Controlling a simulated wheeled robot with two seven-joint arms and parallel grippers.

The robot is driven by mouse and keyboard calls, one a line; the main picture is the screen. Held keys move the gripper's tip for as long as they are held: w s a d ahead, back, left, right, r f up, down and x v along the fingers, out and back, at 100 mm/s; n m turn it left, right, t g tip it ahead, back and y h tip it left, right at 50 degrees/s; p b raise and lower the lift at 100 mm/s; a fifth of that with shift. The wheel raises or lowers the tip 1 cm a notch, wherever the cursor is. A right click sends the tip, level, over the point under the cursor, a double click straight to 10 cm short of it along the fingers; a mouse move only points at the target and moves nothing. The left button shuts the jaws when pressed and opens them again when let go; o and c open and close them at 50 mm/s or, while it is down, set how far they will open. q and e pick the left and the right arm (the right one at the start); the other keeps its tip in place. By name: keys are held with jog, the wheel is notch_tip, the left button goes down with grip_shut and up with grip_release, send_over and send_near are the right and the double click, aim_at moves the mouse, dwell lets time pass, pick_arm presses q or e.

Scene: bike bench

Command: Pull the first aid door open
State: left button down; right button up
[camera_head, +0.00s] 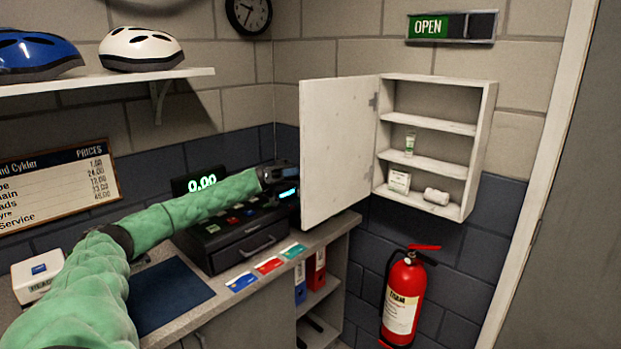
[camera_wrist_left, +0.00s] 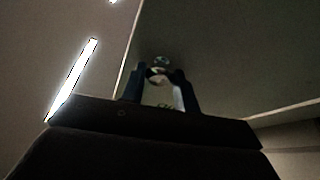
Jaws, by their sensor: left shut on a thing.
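The first aid cabinet (camera_head: 481,140) hangs on the wall with its white door (camera_head: 338,150) swung wide open to the left. My left arm reaches across the counter to the door's free edge. My left gripper (camera_head: 284,180) is at that edge, its fingertips partly hidden behind the door. In the left wrist view my left gripper (camera_wrist_left: 160,88) has its two fingers closed around a small round door knob (camera_wrist_left: 158,74), against the door's face (camera_wrist_left: 225,60). My right gripper is not in view.
The open cabinet shelves hold a small tube (camera_head: 409,143), a white box (camera_head: 399,181) and a white roll (camera_head: 436,196). Below hangs a fire extinguisher (camera_head: 404,300). A cash register (camera_head: 235,240) stands on the counter under my left arm.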

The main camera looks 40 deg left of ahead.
pick_arm(q)
jog(key=shift+w+a+m+g, duration=0.15)
jog(key=shift+a+m+g, duration=0.25)
jog(key=shift+a+g, duration=0.3)
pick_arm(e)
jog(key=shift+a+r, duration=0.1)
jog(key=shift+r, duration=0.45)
pick_arm(q)
jog(key=shift+a, duration=0.1)
jog(key=c, duration=1.1)
grip_release()
jog(key=shift+o, duration=0.2)
jog(key=b+v, duration=0.3)
jog(key=v, duration=0.4)
jog(key=shift+a, duration=0.3)
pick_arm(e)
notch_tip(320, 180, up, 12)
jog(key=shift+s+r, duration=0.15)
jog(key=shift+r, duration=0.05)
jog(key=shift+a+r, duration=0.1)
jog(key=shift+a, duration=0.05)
